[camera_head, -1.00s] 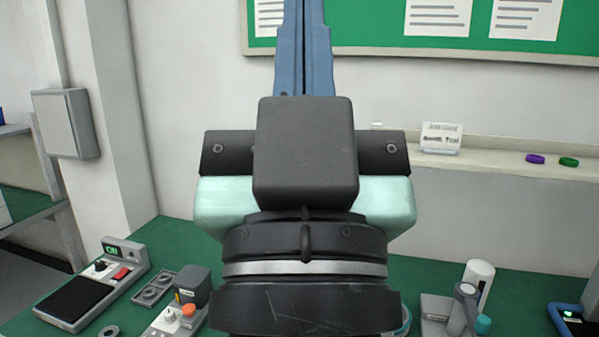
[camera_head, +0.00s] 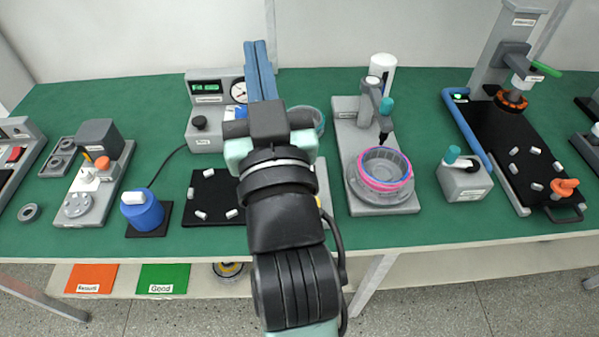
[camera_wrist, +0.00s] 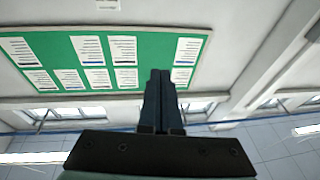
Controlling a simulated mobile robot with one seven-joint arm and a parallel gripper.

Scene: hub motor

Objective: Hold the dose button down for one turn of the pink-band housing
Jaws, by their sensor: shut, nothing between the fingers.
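The pink-band housing (camera_head: 383,166) is a clear round ring with a pink band, sitting on a grey fixture right of centre in the head view. I cannot tell which teal part is the dose button. My gripper (camera_head: 255,46) is shut and empty, its blue fingers pointing toward the back, left of the housing. In the wrist view the fingers (camera_wrist: 160,76) are together, facing the wall and ceiling.
A gauge unit (camera_head: 207,105) and a black mat (camera_head: 213,196) with white pieces lie left of the housing. A press (camera_head: 511,75) stands at the right.

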